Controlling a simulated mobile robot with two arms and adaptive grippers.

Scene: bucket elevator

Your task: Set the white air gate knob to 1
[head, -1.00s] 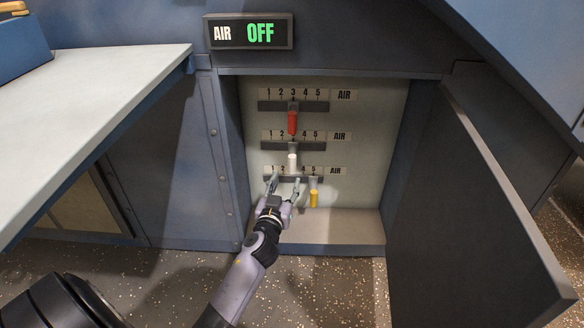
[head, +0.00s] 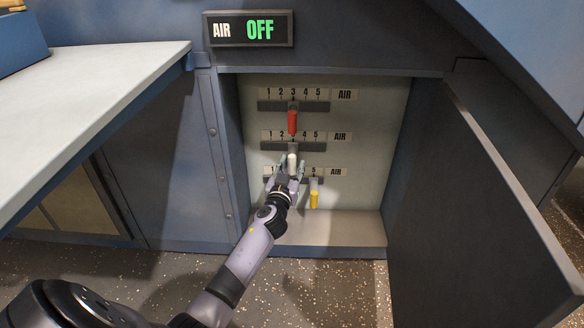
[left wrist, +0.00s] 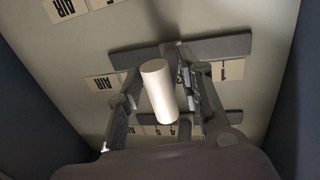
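The white air gate knob (head: 292,161) hangs from the middle slotted rail (head: 275,145), at about position 3 of the 1 to 5 scale. My left gripper (head: 291,166) is open, with one finger on each side of the white knob. In the left wrist view the white knob (left wrist: 158,90) stands between the two spread fingers (left wrist: 165,100), with a gap visible at least on its left side. Whether the right-hand finger touches it I cannot tell. My right gripper is not in view.
A red knob (head: 292,122) sits on the upper rail at about 3. A yellow knob (head: 314,198) sits on the lower rail near 5. The sign (head: 248,29) reads AIR OFF. An open dark door (head: 470,200) stands at the right; a pale counter (head: 90,105) is at the left.

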